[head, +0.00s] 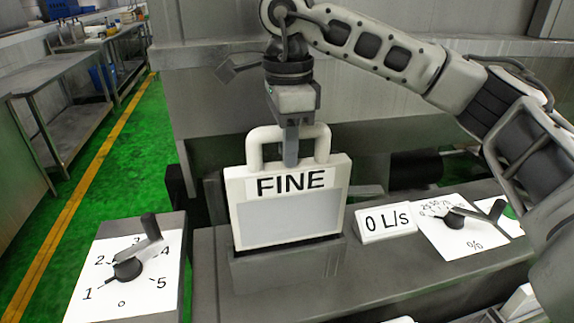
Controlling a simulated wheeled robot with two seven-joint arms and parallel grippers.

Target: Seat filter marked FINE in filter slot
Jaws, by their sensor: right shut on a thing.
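The filter marked FINE (287,219) is a white-framed panel with a grey face and a white handle on top. It stands upright in the middle of the head view. My right gripper (291,150) comes down from above and is shut on the filter's handle. The filter's lower edge is at a dark grey holder, the filter slot (287,270), on the counter. The holder's front hides the bottom of the filter, so I cannot tell how deep it sits. My left gripper is not in view.
A dial (127,268) numbered up to 5 stands on a block at left. A "0 L/s" sign (386,222) and a percent dial (455,218) are right of the filter on the counter (420,275). A green floor (105,185) and steel tables (55,85) lie far left.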

